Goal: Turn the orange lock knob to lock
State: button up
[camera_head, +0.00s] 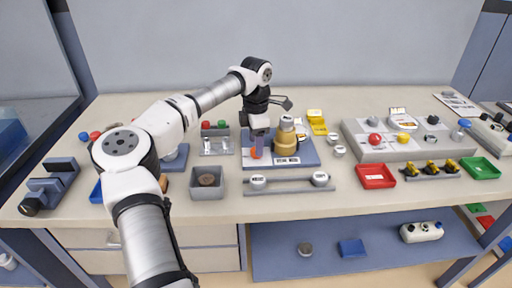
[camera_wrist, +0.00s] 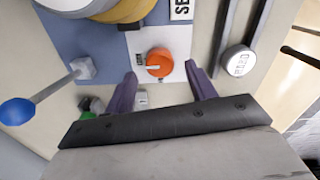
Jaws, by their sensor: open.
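The orange lock knob (camera_wrist: 161,60) sits on a white plate (camera_wrist: 180,75) with a printed label beside it, on a blue base (camera_wrist: 108,58). The knob has a pale mark on its side. In the head view the knob (camera_head: 254,153) is partly hidden by my gripper. My gripper (camera_wrist: 160,71) is open, with its purple fingers on either side of the knob in the wrist view. I cannot tell how far down the fingertips are. My gripper (camera_head: 258,138) points down over the left part of the base in the head view.
A tan and grey cylinder (camera_head: 286,139) stands on the base, right of my gripper. A blue-balled lever (camera_wrist: 48,96) lies left in the wrist view. A grey bar with round caps (camera_head: 290,184) lies in front, and a grey bin (camera_head: 207,190) stands front left.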

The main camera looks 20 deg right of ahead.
notch_tip(320, 180, up, 11)
jog(key=b, duration=0.1)
jog(key=shift+r, duration=0.15)
dwell(0.3)
